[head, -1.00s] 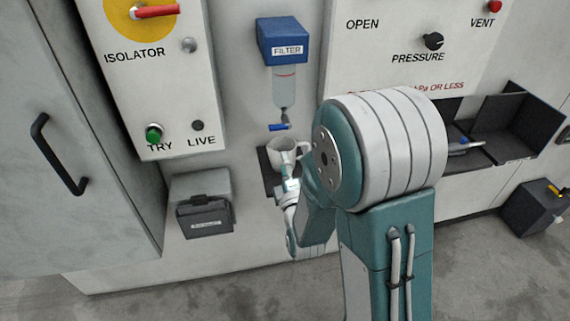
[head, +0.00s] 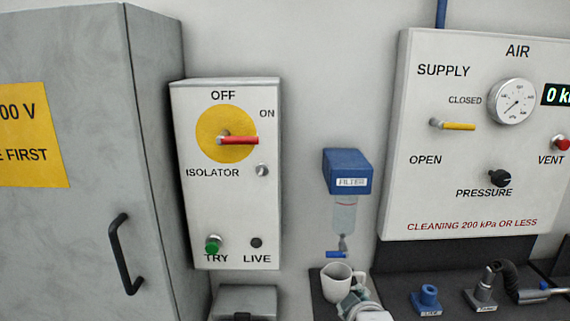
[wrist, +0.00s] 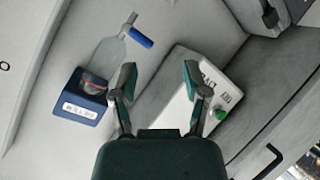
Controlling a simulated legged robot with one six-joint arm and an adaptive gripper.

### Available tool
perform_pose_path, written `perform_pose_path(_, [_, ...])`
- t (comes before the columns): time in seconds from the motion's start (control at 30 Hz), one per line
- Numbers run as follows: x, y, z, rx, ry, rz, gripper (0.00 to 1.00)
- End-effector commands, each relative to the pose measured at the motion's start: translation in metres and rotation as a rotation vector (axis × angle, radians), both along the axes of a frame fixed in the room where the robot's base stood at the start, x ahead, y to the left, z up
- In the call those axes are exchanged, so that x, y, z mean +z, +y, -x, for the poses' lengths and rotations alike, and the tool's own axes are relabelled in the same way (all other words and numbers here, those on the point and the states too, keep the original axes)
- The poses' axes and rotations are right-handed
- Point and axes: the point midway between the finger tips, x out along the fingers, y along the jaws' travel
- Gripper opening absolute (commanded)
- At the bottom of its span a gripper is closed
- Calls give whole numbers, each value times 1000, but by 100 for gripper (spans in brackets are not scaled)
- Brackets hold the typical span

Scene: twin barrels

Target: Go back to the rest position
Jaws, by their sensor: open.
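My gripper (wrist: 157,84) is open in the wrist view, its two green-grey fingers spread apart with only the wall and a white panel behind them. In the head view, a pale part of my arm's end shows at the bottom edge, in front of the white jug (head: 338,283); the fingers are not clear there. The jug stands upright on a dark shelf below the blue filter (head: 347,172). The filter also shows at the left of the wrist view (wrist: 80,104). No jug shows in the wrist view.
The isolator panel (head: 227,178) hangs left of the filter, beside a grey cabinet (head: 85,205) with a black handle. The air panel (head: 460,205) is at right. Blue and grey fittings (head: 428,300) stand on the dark shelf.

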Motion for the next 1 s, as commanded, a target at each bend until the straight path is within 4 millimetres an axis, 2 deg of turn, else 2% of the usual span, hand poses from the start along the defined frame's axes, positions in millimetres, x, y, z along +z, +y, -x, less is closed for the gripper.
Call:
perform_pose_path(0.03, [7,-1,10,-23,37,-46,59])
perform_pose_path(0.27, [19,-8,69,-178,260,-263,59])
perform_pose_path(0.6, [31,-17,173,-482,544,-501,59])
perform_pose_path(0.77, [32,-19,196,-558,601,-539,59])
perform_pose_path(1.0, [31,-19,199,-567,607,-543,59])
